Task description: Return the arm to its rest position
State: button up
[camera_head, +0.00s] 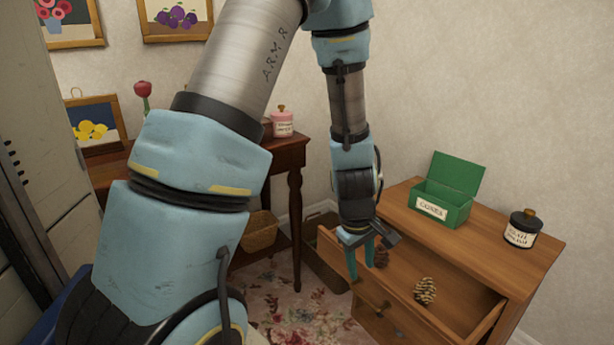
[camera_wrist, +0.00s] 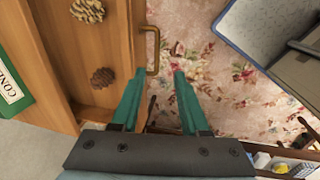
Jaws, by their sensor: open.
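My gripper (camera_head: 361,265) hangs down from my arm at the front of the open drawer (camera_head: 450,338) of a wooden dresser. In the wrist view its two teal fingers (camera_wrist: 159,76) are apart, with nothing between them. They show over the drawer's front edge and handle, with the floral rug below. In the head view one pine cone (camera_head: 425,291) lies in the drawer. A darker pine cone (camera_head: 381,257) lies behind the fingers. Both cones also show in the wrist view, one at the top (camera_wrist: 88,11) and one lower (camera_wrist: 102,78).
A green box (camera_head: 455,208) labelled CONES stands lid-up on the dresser top (camera_head: 480,233), left of a dark jar (camera_head: 521,229). A side table (camera_head: 290,152) with a pink jar (camera_head: 282,123) stands behind my arm. A basket (camera_head: 262,232) sits under it. Floral rug (camera_head: 290,300) covers the floor.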

jog(key=a+r+m+y, duration=0.15)
jog(key=a+r, duration=0.25)
jog(key=a, duration=0.4)
jog(key=a+r+m, duration=0.3)
jog(key=a+r, duration=0.1)
jog(key=a, duration=0.3)
jog(key=a+r+m, duration=0.2)
jog(key=a+r, duration=0.3)
jog(key=a, duration=0.3)
notch_tip(320, 180, up, 12)
jog(key=p, duration=1.2)
jog(key=shift+w+a+t, duration=0.25)
jog(key=shift+w+t, duration=0.05)
